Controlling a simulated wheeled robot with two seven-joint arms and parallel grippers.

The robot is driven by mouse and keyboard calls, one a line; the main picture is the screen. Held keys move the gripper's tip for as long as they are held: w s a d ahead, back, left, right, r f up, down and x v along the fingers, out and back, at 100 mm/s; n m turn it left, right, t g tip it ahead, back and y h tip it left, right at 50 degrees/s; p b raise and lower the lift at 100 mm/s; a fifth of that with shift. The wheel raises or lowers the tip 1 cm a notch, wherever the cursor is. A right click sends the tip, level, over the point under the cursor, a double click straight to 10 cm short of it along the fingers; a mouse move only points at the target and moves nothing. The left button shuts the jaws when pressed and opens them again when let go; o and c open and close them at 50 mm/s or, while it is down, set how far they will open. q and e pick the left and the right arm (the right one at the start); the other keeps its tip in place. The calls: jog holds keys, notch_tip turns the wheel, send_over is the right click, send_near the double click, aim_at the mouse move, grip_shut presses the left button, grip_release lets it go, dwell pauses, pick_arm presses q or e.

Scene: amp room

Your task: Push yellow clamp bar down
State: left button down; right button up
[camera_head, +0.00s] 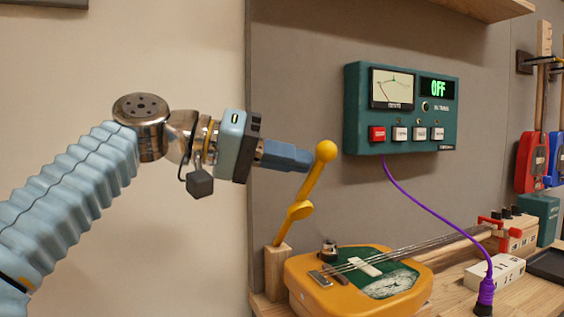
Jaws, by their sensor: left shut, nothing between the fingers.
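The yellow clamp bar (310,187) has a round knob at its top end. It stands up at a steep tilt from a wooden post (275,270) at the left end of the bench, its knob up and to the right. My left gripper (305,160) comes in from the left at knob height. It is shut and empty, and its blue fingertips are at the bar just left of the knob. I cannot tell whether they touch. My right gripper is out of view.
A yellow guitar (310,290) lies on the bench (535,295) right below the bar. A green meter box (405,145) reading OFF hangs on the wall. A purple cable (420,203) runs down from it. Other instruments (530,160) hang at the right.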

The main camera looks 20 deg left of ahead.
pick_arm(q)
jog(key=shift+s+d+f+m+t+y+b, duration=0.45)
jog(key=shift+s+d+f+m+b, duration=0.65)
jog(key=shift+f+b, duration=1.5)
jog(key=shift+s+d+f+m+t+y+b, duration=0.3)
jog(key=shift+s+d+f+m+y+b, duration=0.8)
jog(key=shift+f+b, duration=1.45)
jog(key=shift+s+d+f+m+t+y+b, duration=0.15)
jog(key=shift+s+d+f+m+t+b, duration=0.2)
jog(key=shift+s+d+f+m+b, duration=1.55)
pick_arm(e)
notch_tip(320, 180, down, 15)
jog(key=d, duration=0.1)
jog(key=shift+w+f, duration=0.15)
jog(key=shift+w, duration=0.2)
pick_arm(q)
jog(key=shift+w+a+f+n, duration=0.2)
jog(key=shift+w+a+f, duration=0.1)
jog(key=shift+w+f, duration=0.3)
jog(key=shift+w+a+f+n, duration=0.2)
jog(key=shift+w+a+f, duration=0.1)
jog(key=shift+w+f, duration=0.25)
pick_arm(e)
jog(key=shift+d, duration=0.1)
pick_arm(q)
jog(key=shift+s+f, duration=0.1)
